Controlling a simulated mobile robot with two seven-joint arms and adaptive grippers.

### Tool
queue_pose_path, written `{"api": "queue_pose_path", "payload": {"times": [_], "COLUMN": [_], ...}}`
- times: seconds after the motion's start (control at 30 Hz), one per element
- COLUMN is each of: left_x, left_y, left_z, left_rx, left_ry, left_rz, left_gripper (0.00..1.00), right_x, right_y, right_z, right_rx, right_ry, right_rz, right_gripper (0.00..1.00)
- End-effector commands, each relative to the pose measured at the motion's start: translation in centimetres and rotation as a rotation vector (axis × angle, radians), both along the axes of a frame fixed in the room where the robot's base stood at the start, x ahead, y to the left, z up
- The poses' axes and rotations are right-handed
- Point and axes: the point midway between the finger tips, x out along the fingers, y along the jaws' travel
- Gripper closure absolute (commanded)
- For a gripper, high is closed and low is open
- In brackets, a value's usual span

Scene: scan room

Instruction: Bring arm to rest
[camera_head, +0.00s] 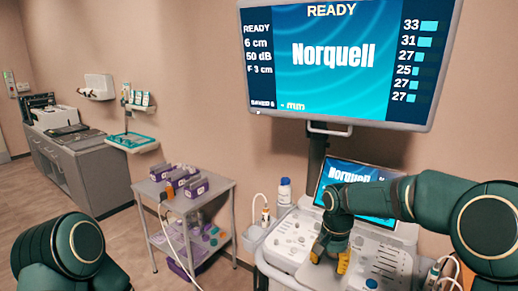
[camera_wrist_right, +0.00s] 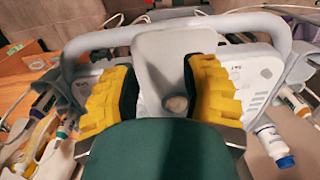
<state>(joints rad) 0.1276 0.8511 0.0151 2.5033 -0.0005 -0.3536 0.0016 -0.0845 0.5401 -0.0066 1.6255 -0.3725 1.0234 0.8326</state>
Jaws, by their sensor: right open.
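My right arm comes in from the right in the head view. Its right gripper (camera_head: 330,256) points down over the grey scanner console (camera_head: 293,236). In the right wrist view the two yellow fingers of this gripper (camera_wrist_right: 160,78) stand apart with nothing gripped between them. The console's light grey body and a curved handle bar (camera_wrist_right: 95,40) show behind the fingers there. Whether the fingertips touch the console cannot be told. Part of my left arm shows at the bottom left of the head view; my left gripper is out of the picture.
A large monitor (camera_head: 350,65) hangs above the console, with a smaller tilted screen (camera_head: 332,178) below it. A capped bottle (camera_head: 284,192) and a probe holder (camera_head: 255,236) sit at the console's left. A grey cart (camera_head: 233,212) stands further left. Open floor lies left of the cart.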

Motion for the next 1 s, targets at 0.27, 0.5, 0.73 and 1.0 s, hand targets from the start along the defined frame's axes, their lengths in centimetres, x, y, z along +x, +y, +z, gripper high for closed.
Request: {"api": "queue_pose_path", "payload": {"times": [0.27,0.5,0.73,1.0], "left_x": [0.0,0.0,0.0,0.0], "left_y": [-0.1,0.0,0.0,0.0], "left_z": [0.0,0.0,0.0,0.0], "left_rx": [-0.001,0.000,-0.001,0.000], "left_ry": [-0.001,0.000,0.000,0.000], "left_rz": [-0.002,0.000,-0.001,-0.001], "left_gripper": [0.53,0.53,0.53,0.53], "right_x": [-4.5,-12.8,-20.4,-23.0], "right_y": [4.1,7.3,8.2,8.1], "right_z": [-11.7,-21.1,-25.1,-25.7], "right_rx": [0.161,0.287,0.296,0.275], "right_ry": [-0.019,-0.095,-0.174,-0.206], "right_rz": [0.190,0.316,0.378,0.404], "right_gripper": [0.55,0.55,0.55,0.55]}}
